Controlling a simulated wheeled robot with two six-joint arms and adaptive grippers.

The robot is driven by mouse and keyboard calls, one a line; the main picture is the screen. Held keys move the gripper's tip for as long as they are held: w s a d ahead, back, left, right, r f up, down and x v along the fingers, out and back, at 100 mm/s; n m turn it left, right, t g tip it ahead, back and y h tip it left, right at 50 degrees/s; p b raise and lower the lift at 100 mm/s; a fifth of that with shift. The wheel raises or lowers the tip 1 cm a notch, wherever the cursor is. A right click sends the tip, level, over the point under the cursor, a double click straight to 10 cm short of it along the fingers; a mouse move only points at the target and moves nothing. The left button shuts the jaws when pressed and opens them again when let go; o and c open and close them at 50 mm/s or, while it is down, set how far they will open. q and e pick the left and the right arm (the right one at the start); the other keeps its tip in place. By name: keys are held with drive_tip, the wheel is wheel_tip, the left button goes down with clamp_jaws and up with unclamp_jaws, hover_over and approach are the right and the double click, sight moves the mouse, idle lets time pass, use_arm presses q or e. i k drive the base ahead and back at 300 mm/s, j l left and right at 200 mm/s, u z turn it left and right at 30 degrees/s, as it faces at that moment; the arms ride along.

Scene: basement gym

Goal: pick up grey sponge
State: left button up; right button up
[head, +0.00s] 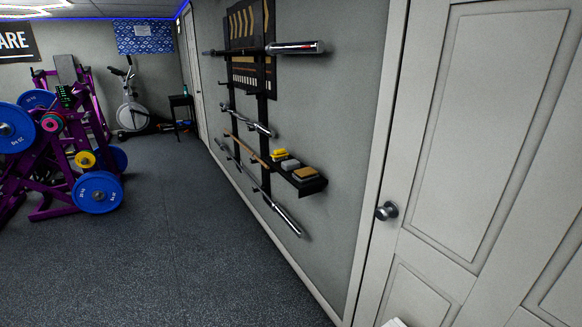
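A small grey block that looks like the grey sponge (291,165) lies on a black wall shelf (311,187) on the right-hand wall. It sits between a yellow item (279,154) behind it and a tan, flat item (305,173) in front of it. The shelf is some way off from me.
Barbells (297,47) hang on the wall rack above and beside the shelf. A white door (478,130) with a round knob (386,211) is close on the right. Purple weight machines (65,150) stand at the left. The dark floor (180,250) between is clear.

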sight(289, 166)
drive_tip(key=i+j+z, duration=0.25)
drive_tip(key=i+j, duration=1.45)
drive_tip(key=i, duration=0.15)
